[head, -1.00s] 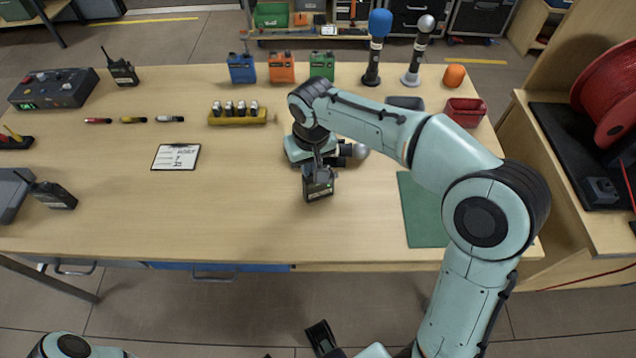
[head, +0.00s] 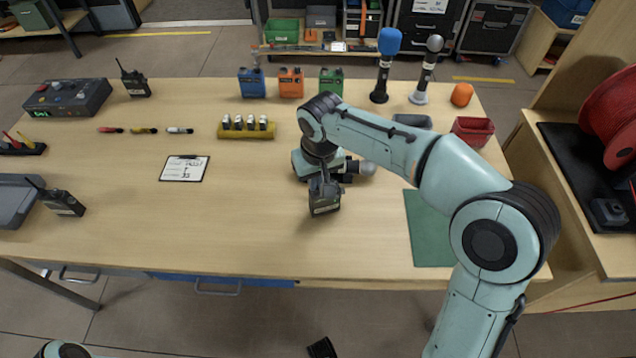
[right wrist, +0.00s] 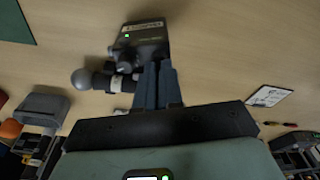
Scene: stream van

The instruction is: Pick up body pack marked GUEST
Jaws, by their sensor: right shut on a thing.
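A dark body pack (head: 324,204) with a pale label is held at the front middle of the table. In the right wrist view the body pack (right wrist: 148,42) shows a small green light and a label too small and tilted to read surely. My right gripper (head: 322,181) points down and is shut on the body pack's upper end; its fingers (right wrist: 157,68) also show in the right wrist view. I cannot tell whether the pack touches the tabletop.
A silver-headed microphone (head: 364,168) lies right behind my right gripper. A clipboard (head: 185,168) lies to the left and a green mat (head: 428,235) to the right. Two microphones (head: 384,65) (head: 428,72) stand at the back.

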